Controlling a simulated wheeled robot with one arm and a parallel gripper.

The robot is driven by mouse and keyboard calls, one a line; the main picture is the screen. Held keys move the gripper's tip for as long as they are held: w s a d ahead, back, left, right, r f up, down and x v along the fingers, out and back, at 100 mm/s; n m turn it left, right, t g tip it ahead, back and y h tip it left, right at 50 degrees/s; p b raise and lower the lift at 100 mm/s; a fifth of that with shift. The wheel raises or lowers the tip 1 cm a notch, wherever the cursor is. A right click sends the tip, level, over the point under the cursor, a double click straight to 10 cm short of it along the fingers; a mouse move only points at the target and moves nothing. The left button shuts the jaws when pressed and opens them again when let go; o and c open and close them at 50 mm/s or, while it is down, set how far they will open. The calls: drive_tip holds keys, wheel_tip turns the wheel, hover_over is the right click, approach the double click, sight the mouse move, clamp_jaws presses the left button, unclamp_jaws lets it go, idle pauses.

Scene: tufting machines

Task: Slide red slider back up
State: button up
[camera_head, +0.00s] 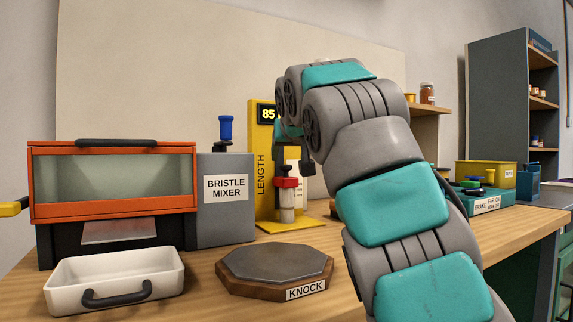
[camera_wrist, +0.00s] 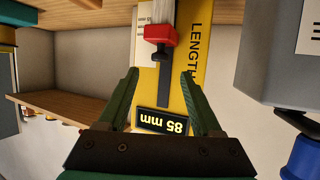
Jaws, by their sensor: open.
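The red slider (camera_head: 286,182) is on the yellow length gauge (camera_head: 262,160), low on its upright, just above a pale upright piece (camera_head: 287,200). The gauge display (camera_head: 267,114) reads 85. In the wrist view the scene is upside down, and the red slider (camera_wrist: 161,34) with its dark stub shows beyond the fingertips. My gripper (camera_wrist: 160,73) is open and empty, its green fingers spread in front of the gauge face, one towards each side. The slider is apart from both fingers. In the head view my arm hides part of the gauge and most of the gripper.
The grey bristle mixer (camera_head: 226,205) with a blue knob stands left of the gauge, beside an orange glass-fronted box (camera_head: 112,146). A white tray (camera_head: 70,290) and the octagonal knock plate (camera_head: 275,262) are in front. A yellow bin (camera_head: 485,173) stands at the right.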

sight(287, 178)
drive_tip(key=p+x, duration=0.1)
drive_tip(key=x, duration=0.5)
drive_tip(key=shift+c, duration=0.3)
clamp_jaws()
idle(1.0)
